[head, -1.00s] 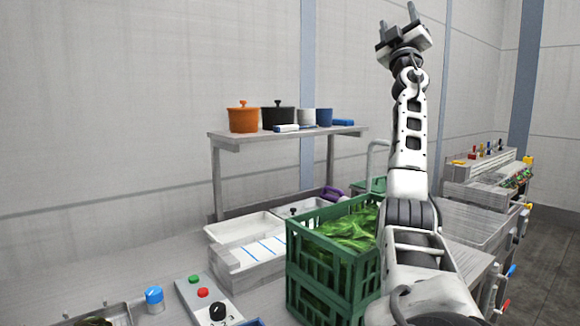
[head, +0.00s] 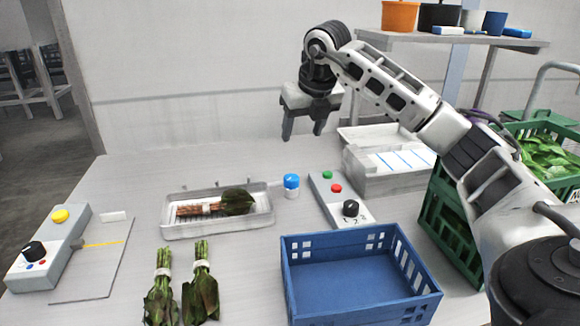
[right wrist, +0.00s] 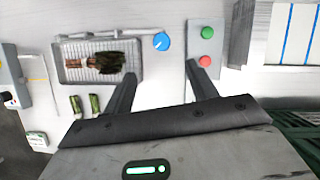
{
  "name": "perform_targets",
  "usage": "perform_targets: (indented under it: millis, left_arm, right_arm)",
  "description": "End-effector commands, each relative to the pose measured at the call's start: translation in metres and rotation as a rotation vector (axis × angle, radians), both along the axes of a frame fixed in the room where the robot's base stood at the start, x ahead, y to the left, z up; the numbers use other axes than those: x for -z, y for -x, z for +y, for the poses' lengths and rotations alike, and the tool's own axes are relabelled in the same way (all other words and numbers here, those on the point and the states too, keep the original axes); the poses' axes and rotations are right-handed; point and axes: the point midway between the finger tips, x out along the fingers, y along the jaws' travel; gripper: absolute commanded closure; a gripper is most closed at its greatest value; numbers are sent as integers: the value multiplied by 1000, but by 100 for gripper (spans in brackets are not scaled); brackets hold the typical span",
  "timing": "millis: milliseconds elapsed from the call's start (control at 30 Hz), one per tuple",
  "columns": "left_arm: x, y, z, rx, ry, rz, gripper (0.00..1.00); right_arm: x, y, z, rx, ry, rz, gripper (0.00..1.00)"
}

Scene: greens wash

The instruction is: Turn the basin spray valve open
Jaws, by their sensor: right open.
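The basin spray valve appears to be the blue knob (head: 291,181) on a white base beside the right end of the shallow metal basin (head: 180,232). It also shows in the right wrist view as a round blue knob with a white mark (right wrist: 161,41). A banded bundle of greens (head: 238,202) lies in the basin. My right gripper (head: 303,134) points down, open and empty, above and behind the knob, apart from it. In the right wrist view the knob lies just beyond the gap between the fingertips (right wrist: 161,72). My left gripper is not in view.
A control box (head: 327,201) with green and red buttons and a black dial stands right of the knob. A blue crate (head: 360,285) is in front. Two greens bundles (head: 200,290) lie front left. A green crate (head: 440,220) and a shelf (head: 460,42) are right.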

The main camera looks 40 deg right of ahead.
Motion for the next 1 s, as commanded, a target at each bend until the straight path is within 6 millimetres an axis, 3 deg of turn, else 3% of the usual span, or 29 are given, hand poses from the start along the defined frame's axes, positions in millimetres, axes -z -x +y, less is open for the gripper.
perform_targets:
  millis: [167, 700, 1000]
  left_arm:
    - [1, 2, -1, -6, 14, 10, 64]
    - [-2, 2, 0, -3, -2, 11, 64]
    - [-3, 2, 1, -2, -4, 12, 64]
  right_arm:
    - [22, -5, -2, -1, 11, 18, 43]
    - [124, -46, -15, 0, 6, 14, 43]
    - [146, -55, -18, -2, 6, 11, 43]
